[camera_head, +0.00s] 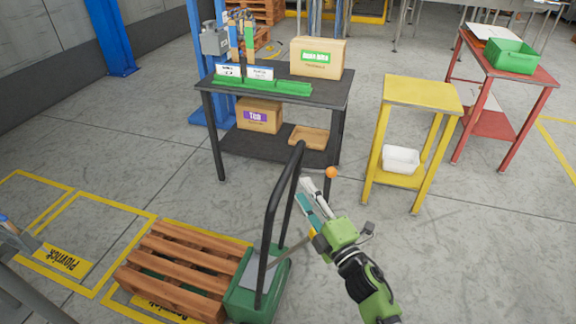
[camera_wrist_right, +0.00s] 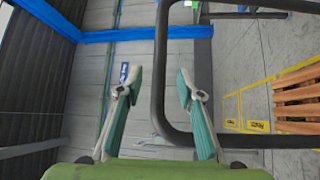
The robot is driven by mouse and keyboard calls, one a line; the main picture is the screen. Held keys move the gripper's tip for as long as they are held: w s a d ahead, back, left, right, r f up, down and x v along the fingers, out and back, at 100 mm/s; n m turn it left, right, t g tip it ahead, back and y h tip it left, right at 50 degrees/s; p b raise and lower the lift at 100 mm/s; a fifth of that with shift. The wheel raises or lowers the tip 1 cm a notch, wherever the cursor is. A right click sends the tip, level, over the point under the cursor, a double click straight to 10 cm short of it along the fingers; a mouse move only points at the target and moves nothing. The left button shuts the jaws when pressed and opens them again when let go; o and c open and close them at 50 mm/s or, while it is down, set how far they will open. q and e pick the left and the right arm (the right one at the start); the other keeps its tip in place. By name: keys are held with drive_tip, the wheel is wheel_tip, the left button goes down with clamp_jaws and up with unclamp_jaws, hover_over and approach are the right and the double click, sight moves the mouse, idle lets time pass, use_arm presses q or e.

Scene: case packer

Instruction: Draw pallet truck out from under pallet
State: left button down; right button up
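The pallet truck has a green body (camera_head: 258,290) and a tall black loop handle (camera_head: 269,215). It stands against the right end of a brown wooden pallet (camera_head: 185,268), and green shows between the slats. My right gripper (camera_head: 306,191) is open, just right of the handle's upper part. In the right wrist view the black handle (camera_wrist_right: 161,70) passes between the two open fingertips (camera_wrist_right: 158,82) as seen by the camera. I cannot tell whether it touches them or lies beyond. The pallet (camera_wrist_right: 297,98) also shows there at the right edge.
A black workbench (camera_head: 330,92) with boxes stands behind the handle. A yellow stand (camera_head: 425,94) with a white bin (camera_head: 400,159) is to the right, and a red table (camera_head: 540,77) farther right. A small orange ball (camera_head: 331,172) shows near my gripper. The floor at right is clear.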

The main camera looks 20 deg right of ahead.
sight(288, 169)
drive_tip(key=p+x, duration=0.1)
drive_tip(key=x, duration=0.9)
drive_tip(key=shift+a+f, duration=0.1)
drive_tip(key=shift+a, duration=0.05)
drive_tip(key=shift+s, duration=0.1)
clamp_jaws()
